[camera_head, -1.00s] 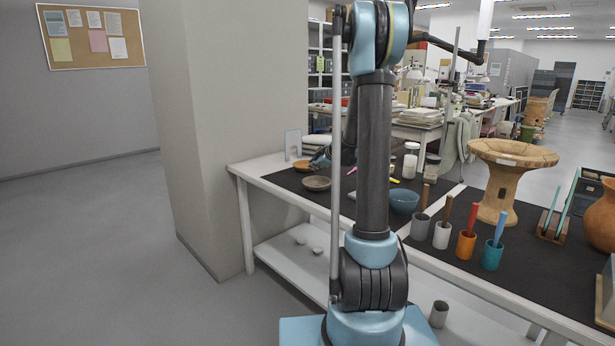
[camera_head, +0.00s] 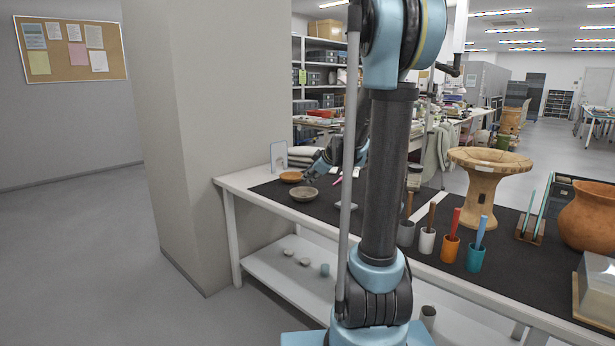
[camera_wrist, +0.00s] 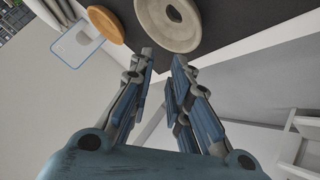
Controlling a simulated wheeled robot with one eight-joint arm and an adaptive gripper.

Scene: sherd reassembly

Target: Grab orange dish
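The orange dish (camera_head: 291,177) lies on the dark mat near the left end of the table. In the wrist view the orange dish (camera_wrist: 106,24) shows at the top left, beside the mat's edge. My gripper (camera_wrist: 164,58) is open and empty. Its fingers point toward the table, and the orange dish is ahead and to the left of the fingertips, apart from them. In the head view my gripper (camera_head: 312,172) is small, near the dishes, and partly hidden by my arm.
A grey-beige bowl (camera_head: 304,194) sits close to the orange dish; it also shows in the wrist view (camera_wrist: 168,22). A small upright framed card (camera_head: 279,156) stands behind the dish. Cups with tools (camera_head: 450,247) and a large pedestal vessel (camera_head: 487,180) stand to the right.

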